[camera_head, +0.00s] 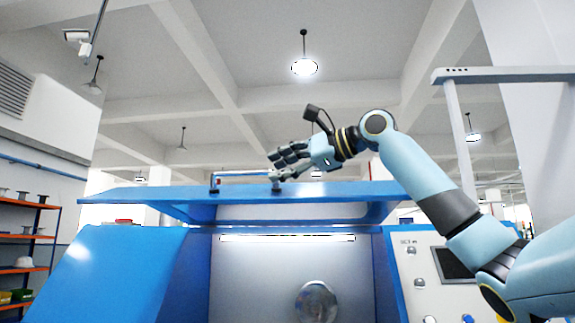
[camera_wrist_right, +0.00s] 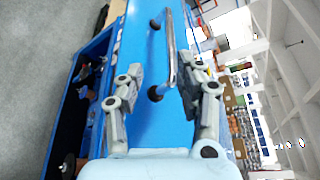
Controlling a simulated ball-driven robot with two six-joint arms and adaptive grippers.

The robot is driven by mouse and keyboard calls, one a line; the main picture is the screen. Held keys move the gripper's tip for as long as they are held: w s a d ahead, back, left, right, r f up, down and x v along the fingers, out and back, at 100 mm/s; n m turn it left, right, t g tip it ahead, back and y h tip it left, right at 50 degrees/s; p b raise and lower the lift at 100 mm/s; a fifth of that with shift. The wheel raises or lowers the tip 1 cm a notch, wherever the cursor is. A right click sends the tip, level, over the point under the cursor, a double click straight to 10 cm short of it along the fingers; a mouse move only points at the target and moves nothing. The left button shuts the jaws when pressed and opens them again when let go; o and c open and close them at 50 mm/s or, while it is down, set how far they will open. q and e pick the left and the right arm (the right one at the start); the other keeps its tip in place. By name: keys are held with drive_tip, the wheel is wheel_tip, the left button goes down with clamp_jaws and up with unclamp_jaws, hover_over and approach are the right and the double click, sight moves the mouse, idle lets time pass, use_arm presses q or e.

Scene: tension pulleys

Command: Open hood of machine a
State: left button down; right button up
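The machine's blue hood (camera_head: 150,198) is a flat panel, raised and lying roughly level above the opening of the blue machine (camera_head: 110,270). A metal bar handle (camera_head: 240,173) stands on its upper face. My right gripper (camera_head: 277,168) is at the right end of this handle, above the hood. In the right wrist view the gripper (camera_wrist_right: 163,80) has its fingers apart, with the handle (camera_wrist_right: 171,48) running between them, nearer the right finger. I cannot tell whether a finger touches it. The hood (camera_wrist_right: 140,55) fills the middle there. My left gripper is out of view.
Under the hood, a round metal chuck (camera_head: 316,301) shows inside the machine. A control panel (camera_head: 418,278) with a dark screen is at its right. An orange shelf rack (camera_head: 28,236) stands at far left.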

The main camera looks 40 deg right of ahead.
drive_tip(key=shift+v, duration=0.85)
drive_tip(key=shift+s+a+r, duration=0.1)
drive_tip(key=b+v, duration=0.7)
drive_tip(key=v, duration=0.5)
drive_tip(key=shift+d+r, duration=0.3)
drive_tip(key=shift+r, duration=0.05)
idle(0.5)
